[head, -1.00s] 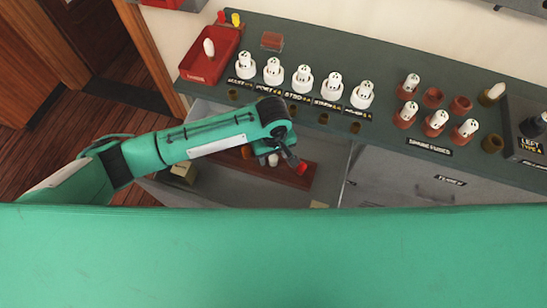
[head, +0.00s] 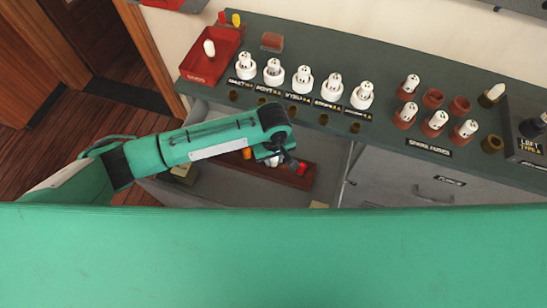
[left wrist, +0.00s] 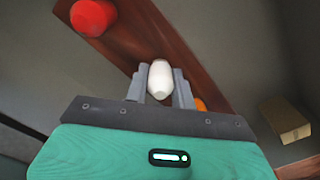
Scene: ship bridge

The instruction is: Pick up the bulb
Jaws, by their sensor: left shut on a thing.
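A white rounded bulb (left wrist: 160,76) stands between the two grey fingers of my left gripper (left wrist: 160,88) in the left wrist view. The fingers are shut on it from both sides. In the head view, my left gripper (head: 276,158) is inside the open drawer, at the dark red wooden rack (head: 290,175); the white bulb is partly covered there by the wrist. The rack also shows behind the bulb in the left wrist view (left wrist: 140,42). I cannot tell whether the bulb still touches the rack. My right gripper is not in view.
A red bulb (left wrist: 93,17) and an orange bulb (left wrist: 200,104) flank the held one. A small tan block (left wrist: 286,119) lies in the drawer. On the green counter (head: 390,75) are a red tray (head: 222,68) and several white fuses in sockets. The drawer walls are close.

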